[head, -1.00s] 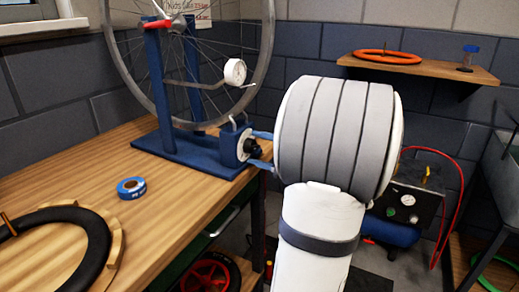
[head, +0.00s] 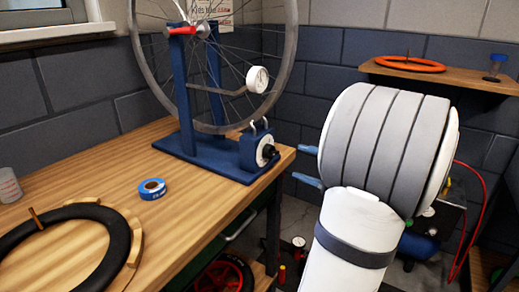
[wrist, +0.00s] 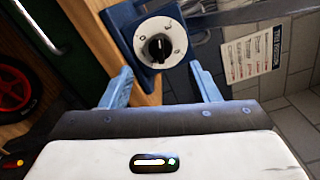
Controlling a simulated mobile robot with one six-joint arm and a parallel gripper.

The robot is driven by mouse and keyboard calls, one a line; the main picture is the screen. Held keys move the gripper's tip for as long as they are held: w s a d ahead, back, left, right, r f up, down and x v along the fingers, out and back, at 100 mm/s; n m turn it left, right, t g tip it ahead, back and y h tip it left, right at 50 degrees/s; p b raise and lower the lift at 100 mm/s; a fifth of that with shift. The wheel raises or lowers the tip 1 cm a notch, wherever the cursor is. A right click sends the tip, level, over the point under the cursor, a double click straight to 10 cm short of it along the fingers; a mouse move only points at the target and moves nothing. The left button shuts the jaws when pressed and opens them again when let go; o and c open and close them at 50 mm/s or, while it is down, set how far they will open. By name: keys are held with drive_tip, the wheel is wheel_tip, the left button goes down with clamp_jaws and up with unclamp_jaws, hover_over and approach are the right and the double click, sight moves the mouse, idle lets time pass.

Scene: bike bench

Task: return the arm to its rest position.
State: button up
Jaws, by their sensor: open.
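My gripper (head: 309,166) is open and empty, its two blue fingers spread apart in the air to the right of the wooden bench. It also shows in the wrist view (wrist: 162,88), with nothing between the fingers. My white and grey arm fills the right middle of the head view and hides part of the wall and floor behind it. The black knob (wrist: 159,47) on the blue control box (head: 258,147) lies beyond the fingers, apart from them. Its dial is white with markings.
The wooden bench (head: 196,205) carries a blue wheel stand (head: 187,100) with a wheel, blue tape (head: 152,188) and a black tyre (head: 112,235). A shelf (head: 440,75) with an orange ring (head: 411,64) is on the back wall. A compressor and red hose stand behind my arm.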

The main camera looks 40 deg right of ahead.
drive_tip(key=a+r+n+g+y+p, duration=0.25)
drive_tip(key=a+n+g+p, duration=0.7)
drive_tip(key=a, duration=1.35)
drive_tip(key=s+a+r+n+g+h+p, duration=0.4)
drive_tip(key=s+a+r+n+h+p, duration=0.2)
drive_tip(key=h+p, duration=0.3)
drive_tip(key=r+n+p, duration=0.1)
drive_tip(key=p, duration=0.1)
drive_tip(key=shift+s+a+r+p, duration=0.15)
drive_tip(key=shift+a+p, duration=0.2)
drive_tip(key=shift+p, duration=0.05)
